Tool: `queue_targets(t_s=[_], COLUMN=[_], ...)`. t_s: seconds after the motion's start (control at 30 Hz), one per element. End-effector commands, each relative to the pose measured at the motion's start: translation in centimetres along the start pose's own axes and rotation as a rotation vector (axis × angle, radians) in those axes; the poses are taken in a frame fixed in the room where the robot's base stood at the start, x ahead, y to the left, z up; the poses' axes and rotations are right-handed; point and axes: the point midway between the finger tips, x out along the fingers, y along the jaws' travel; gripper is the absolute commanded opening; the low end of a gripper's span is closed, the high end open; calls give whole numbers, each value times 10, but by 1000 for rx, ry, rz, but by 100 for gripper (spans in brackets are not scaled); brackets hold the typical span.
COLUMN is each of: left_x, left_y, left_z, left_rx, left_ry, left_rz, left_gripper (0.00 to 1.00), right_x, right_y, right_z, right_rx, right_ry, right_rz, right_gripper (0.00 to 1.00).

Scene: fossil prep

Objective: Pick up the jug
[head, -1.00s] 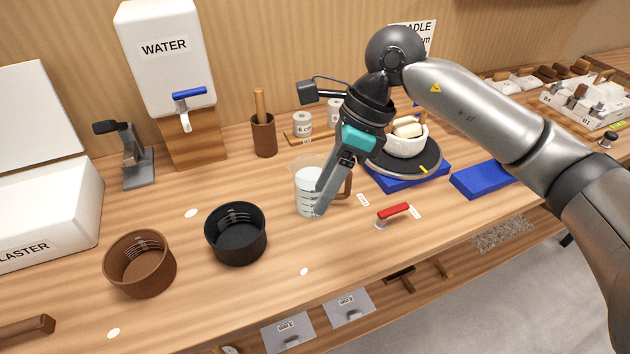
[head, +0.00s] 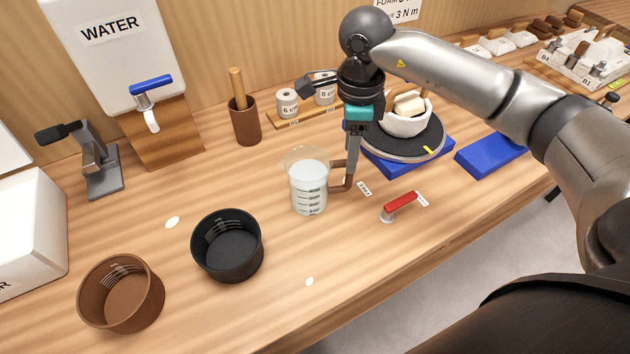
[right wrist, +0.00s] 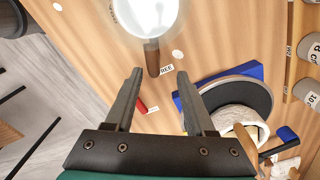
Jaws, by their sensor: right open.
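The jug (head: 308,190) is a clear measuring jug with dark markings and a brown handle on its right side. It stands upright on the wooden bench. My right gripper (head: 350,176) points down beside the handle, to the right of the jug body. In the right wrist view the jug (right wrist: 150,12) is at the top edge, partly cut off. Its handle (right wrist: 152,60) points toward the gap between the open fingertips (right wrist: 160,73). The gap is empty; I cannot tell whether the handle tip is just inside it. My left gripper is not in view.
Right of the jug are a red-handled lever (head: 401,202) and a dark turntable (head: 432,148) with a white bowl (head: 408,124). A black bowl (head: 228,262) and brown bowl (head: 122,305) stand at left. A brown cup (head: 245,128) stands behind.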

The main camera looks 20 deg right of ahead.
Motion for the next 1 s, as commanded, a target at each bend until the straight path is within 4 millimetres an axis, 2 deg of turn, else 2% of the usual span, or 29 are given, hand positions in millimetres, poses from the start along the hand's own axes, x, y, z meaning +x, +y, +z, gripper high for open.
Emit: queue_targets(t_s=[0.3,0.5,0.6,0.87,1.0], left_x=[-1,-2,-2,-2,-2], left_y=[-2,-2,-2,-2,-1], left_z=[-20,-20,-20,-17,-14], left_rx=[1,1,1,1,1], left_ry=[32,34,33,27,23], left_rz=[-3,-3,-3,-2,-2], left_gripper=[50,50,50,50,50], right_x=[26,54,63,64,64], right_y=[4,8,8,8,8], right_z=[-1,-2,-2,-2,-2], right_rx=[-1,2,1,0,0], right_ry=[0,-1,-2,-3,-3], right_rz=[4,2,0,-1,-1], right_gripper=[55,55,55,55,39])
